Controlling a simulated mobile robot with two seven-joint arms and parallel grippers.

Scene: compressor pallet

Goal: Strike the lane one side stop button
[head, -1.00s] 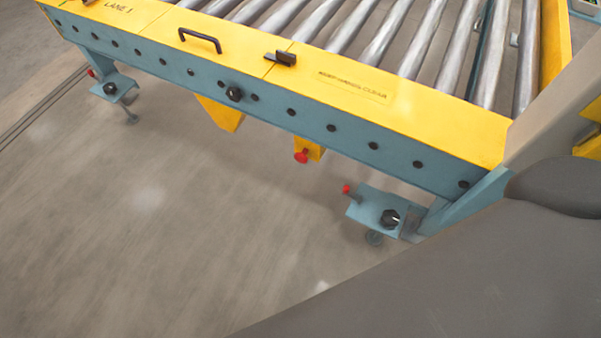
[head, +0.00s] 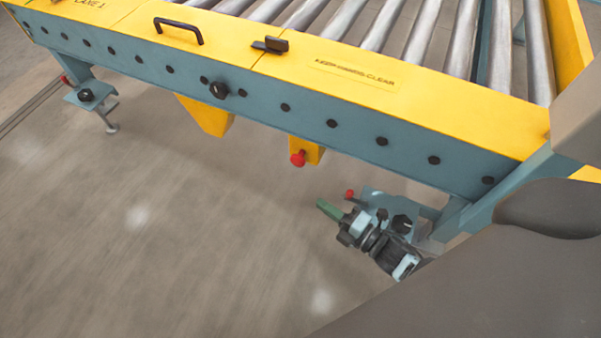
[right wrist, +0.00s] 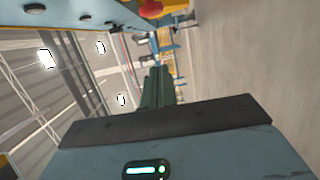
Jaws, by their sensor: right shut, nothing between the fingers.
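The lane one conveyor (head: 290,105) has a yellow top cover and a blue side rail. A red mushroom stop button (head: 298,158) sits on a small yellow box (head: 313,149) under the rail. In the right wrist view the red button (right wrist: 151,7) shows at the top edge, on its yellow mount. My right gripper (head: 326,207) is shut and empty, with green fingers. In the head view it is below and right of the button, apart from it. In the right wrist view its fingers (right wrist: 157,88) point forward. My left gripper is not in view.
A blue foot bracket with a black knob (head: 401,224) and a small red-tipped pin (head: 349,194) is beside my right gripper. A similar bracket (head: 88,95) is at the left. A yellow wedge (head: 207,117) hangs under the rail. The floor below the conveyor is clear.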

